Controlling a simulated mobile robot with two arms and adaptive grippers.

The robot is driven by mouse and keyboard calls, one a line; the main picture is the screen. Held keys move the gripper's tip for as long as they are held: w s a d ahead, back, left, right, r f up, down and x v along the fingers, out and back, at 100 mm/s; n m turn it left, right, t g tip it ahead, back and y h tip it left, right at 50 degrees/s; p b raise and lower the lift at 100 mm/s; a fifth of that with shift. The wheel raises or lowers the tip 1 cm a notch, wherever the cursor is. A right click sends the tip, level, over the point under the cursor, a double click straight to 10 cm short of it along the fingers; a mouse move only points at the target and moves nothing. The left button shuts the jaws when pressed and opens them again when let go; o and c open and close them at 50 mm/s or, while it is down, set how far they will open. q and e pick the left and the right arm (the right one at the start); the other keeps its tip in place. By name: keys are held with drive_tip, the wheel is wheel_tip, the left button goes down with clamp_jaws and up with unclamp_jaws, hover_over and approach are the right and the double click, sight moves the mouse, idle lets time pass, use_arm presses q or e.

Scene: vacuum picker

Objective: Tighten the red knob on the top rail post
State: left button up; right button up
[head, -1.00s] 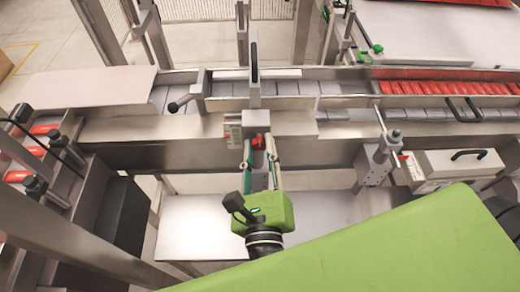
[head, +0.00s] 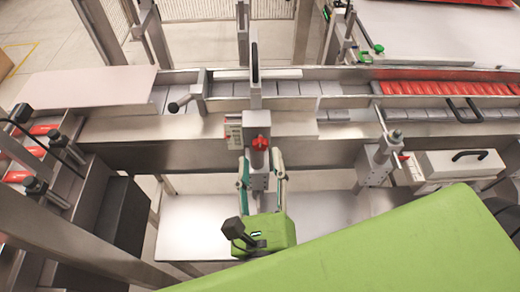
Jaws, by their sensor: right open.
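The red knob (head: 260,143) sits on the front of the grey rail post (head: 257,121), at the near side of the conveyor. My right gripper (head: 261,168) is below the knob with its two fingers spread, pointing up toward it. The fingertips end a little short of the knob in the picture, and the knob is fully visible above them. Nothing is held between the fingers; the lower part of the post shows there. My left gripper is not in view.
The conveyor (head: 220,104) runs across behind the post, with red packs (head: 445,88) on its right. A black-handled clamp (head: 187,100) stands left of the post. Another post (head: 380,155) and a white box (head: 460,163) stand to the right. A flat plate (head: 200,225) lies below.

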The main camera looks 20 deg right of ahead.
drive_tip(key=v, duration=0.3)
drive_tip(key=shift+s, duration=0.2)
drive_tip(key=shift+a, duration=0.1)
idle(0.3)
